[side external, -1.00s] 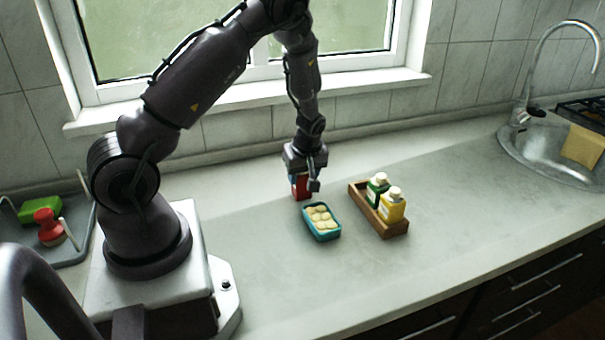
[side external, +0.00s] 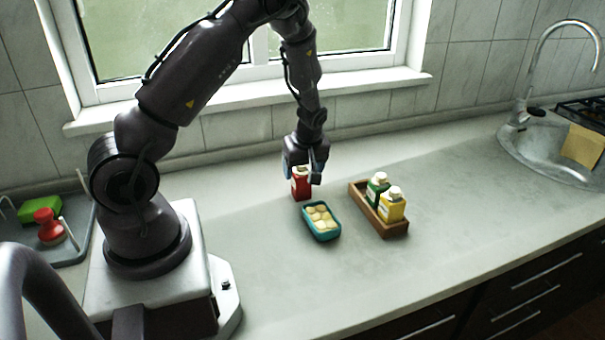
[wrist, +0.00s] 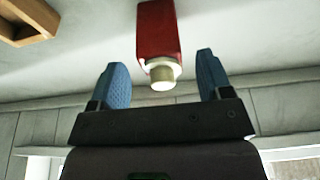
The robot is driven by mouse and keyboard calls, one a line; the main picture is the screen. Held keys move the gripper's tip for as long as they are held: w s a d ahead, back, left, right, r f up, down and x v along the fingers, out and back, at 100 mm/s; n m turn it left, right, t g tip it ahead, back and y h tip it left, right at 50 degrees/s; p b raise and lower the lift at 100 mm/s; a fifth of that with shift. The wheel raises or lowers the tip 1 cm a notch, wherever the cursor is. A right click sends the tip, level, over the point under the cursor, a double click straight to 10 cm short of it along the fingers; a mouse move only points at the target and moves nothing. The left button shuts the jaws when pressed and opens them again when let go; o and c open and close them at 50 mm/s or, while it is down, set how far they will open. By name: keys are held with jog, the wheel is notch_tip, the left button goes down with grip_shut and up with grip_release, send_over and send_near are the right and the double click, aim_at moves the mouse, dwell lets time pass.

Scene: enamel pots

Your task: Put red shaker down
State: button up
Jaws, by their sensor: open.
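The red shaker (side external: 301,186) stands upright on the grey counter, just behind the teal dish. Its white cap shows at its top. My gripper (side external: 304,178) is just above and around the shaker's top in the side view. In the wrist view the red shaker (wrist: 159,35) and its cap lie ahead of my gripper (wrist: 162,72). The two blue fingers are spread apart there, with a gap on each side of the cap, and nothing is held.
A teal dish of pale round pieces (side external: 334,235) stands close in front of the shaker. A wooden tray (side external: 394,231) at right holds a green shaker (side external: 375,190) and a yellow shaker (side external: 391,208). The counter (side external: 270,270) is clear nearer the front.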

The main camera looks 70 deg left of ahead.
jog(key=s+d+r+m+t+h, duration=0.15)
jog(key=d+r+m, duration=0.25)
jog(key=d+r, duration=0.55)
jog(key=s+d+r+m+t+h, duration=0.15)
jog(key=d+r+m, duration=0.35)
jog(key=r, duration=0.7)
jog(key=s+d+r+m+t, duration=0.2)
jog(key=s+d+r+m, duration=0.4)
jog(key=s+d+m, duration=0.2)
jog(key=shift+s+d+m+t, duration=0.3)
jog(key=shift+s+d+m, duration=0.15)
jog(key=shift+s, duration=0.8)
jog(key=shift+o, duration=0.4)
